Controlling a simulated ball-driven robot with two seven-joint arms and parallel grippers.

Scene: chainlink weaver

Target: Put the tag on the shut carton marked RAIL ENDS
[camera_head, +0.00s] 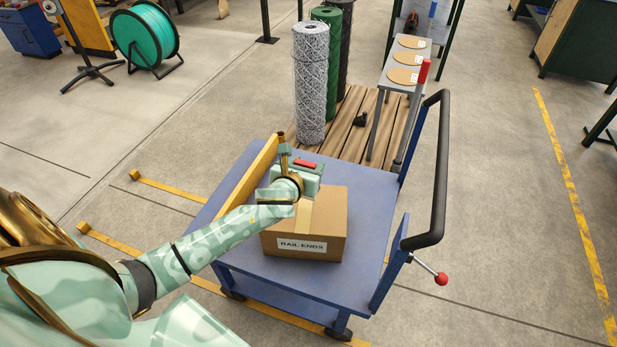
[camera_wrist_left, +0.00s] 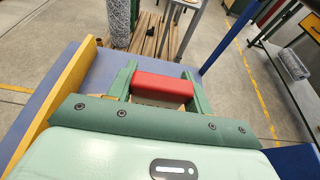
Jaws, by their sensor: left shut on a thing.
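The brown carton (camera_head: 305,228) marked RAIL ENDS stands on the blue cart (camera_head: 290,292), with a pale tape strip along its shut top. My left gripper (camera_head: 304,167) is over the carton's far edge in the head view and hides part of its top. It is shut on a small red piece (camera_head: 305,163), which I take for the tag. In the left wrist view the red tag (camera_wrist_left: 162,86) lies between the two green fingers of my left gripper (camera_wrist_left: 160,92). Whether the tag touches the carton I cannot tell. My right gripper is not in view.
A yellow board (camera_head: 245,183) edges the cart's left side; a black handle (camera_head: 440,170) rises on its right. Behind stand mesh rolls (camera_head: 311,85) on a wooden pallet (camera_head: 350,135) and a grey bench (camera_head: 398,80) with round tan discs. The cart top right of the carton is bare.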

